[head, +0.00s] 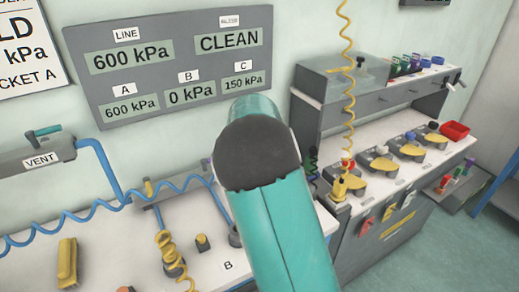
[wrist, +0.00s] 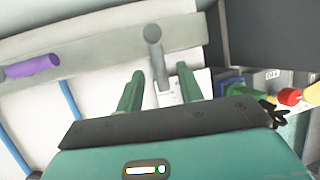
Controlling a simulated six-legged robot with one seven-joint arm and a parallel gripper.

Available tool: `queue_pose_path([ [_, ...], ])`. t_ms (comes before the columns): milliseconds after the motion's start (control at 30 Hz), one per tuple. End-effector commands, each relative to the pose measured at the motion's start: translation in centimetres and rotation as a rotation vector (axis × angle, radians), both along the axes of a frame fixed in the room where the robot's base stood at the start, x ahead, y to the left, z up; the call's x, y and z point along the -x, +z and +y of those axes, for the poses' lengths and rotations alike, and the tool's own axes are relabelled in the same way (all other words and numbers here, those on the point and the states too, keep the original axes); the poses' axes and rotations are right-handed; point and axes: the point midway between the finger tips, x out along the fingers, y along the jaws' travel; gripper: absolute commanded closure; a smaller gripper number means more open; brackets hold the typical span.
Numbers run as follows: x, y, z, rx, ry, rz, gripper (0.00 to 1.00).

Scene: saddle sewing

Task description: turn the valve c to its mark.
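A grey lever with a round end (wrist: 154,42) stands on a grey bar in the wrist view. It may be valve c, but I see no readable letter on it. My gripper (wrist: 157,72) is open, with its two green fingers apart and the lever's lower part showing between their tips. I cannot tell whether either finger touches it. A white plate with a mark lies behind the fingers, partly hidden. In the head view my own arm covers this spot. The gauge panel (head: 175,20) shows C at 150 kPa, B at 0 kPa and A at 600 kPa.
A purple lever (wrist: 33,66) lies on the same bar to the left. A dark box (wrist: 275,35) is close on the right, with a red-and-yellow part (wrist: 290,96) below it. In the head view, a coiled yellow hose (head: 349,90) hangs right of my arm.

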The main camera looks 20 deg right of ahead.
Motion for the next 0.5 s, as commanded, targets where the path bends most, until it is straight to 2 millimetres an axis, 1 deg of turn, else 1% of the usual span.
queue_pose_path([
  [167, 0.1, 0.2, 0.0, 0.0, 0.001, -0.001, 0.63],
  [267, 0.3, 0.9, 0.2, 0.0, 0.001, -0.002, 0.63],
  [367, 0.9, 2.4, 0.5, -0.001, 0.002, -0.004, 0.63],
  [500, 2.1, 5.1, 0.9, -0.001, 0.003, -0.004, 0.63],
])
